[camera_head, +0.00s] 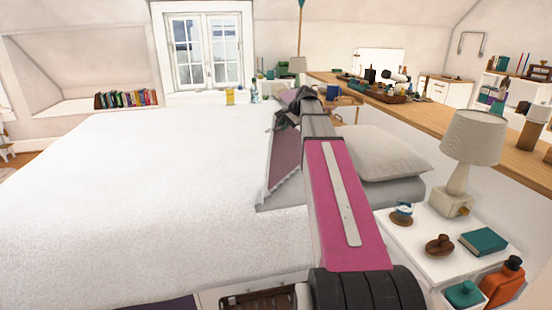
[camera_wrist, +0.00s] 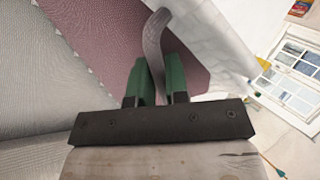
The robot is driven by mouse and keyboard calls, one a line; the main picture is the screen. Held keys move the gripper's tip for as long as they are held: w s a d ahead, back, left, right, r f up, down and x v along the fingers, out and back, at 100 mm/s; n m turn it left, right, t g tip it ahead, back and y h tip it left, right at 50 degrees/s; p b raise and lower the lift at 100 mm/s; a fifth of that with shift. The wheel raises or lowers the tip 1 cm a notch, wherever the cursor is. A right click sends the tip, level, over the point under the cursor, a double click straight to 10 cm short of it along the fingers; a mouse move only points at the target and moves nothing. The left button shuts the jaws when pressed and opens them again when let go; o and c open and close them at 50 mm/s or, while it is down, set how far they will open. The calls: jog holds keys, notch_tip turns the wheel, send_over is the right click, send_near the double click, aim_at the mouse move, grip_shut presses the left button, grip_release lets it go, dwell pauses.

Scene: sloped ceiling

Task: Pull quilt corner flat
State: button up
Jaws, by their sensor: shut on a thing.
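The white quilt (camera_head: 140,190) spreads over the bed and looks mostly flat. At its right edge, near the pillows, a mauve layer (camera_head: 287,155) with a jagged pale edge shows beside my arm. My gripper (camera_wrist: 158,70) has green fingers, shut on a narrow grey curled strip (camera_wrist: 154,35), which appears to be the quilt corner. In the wrist view the mauve cloth (camera_wrist: 125,35) lies beyond the fingers, with pale grey cloth (camera_wrist: 45,85) to the left and a white textured surface (camera_wrist: 205,40) to the right. In the head view my arm hides part of the bed's right edge, and the fingertips are unclear.
Grey pillows (camera_head: 380,155) lie just right of my arm. A white nightstand (camera_head: 408,235) holds a lamp (camera_head: 470,150), a teal book (camera_head: 483,241) and small items. A wooden ledge (camera_head: 450,118) with clutter runs behind. Free room lies above the bed at left.

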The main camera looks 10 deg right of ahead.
jog(key=shift+s+d, duration=0.45)
jog(key=shift+d, duration=0.05)
grip_shut()
jog(key=shift+s+d+r+t+y, duration=0.2)
jog(key=shift+s+d+t+y, duration=0.3)
jog(key=shift+s+d, duration=0.55)
jog(key=shift+a, duration=0.1)
jog(key=shift+s, duration=0.1)
jog(key=shift+s+d+t+y, duration=0.3)
jog(key=shift+s+d, duration=0.65)
jog(key=shift+s, duration=0.1)
jog(key=shift+r, duration=0.1)
jog(key=shift+s, duration=0.1)
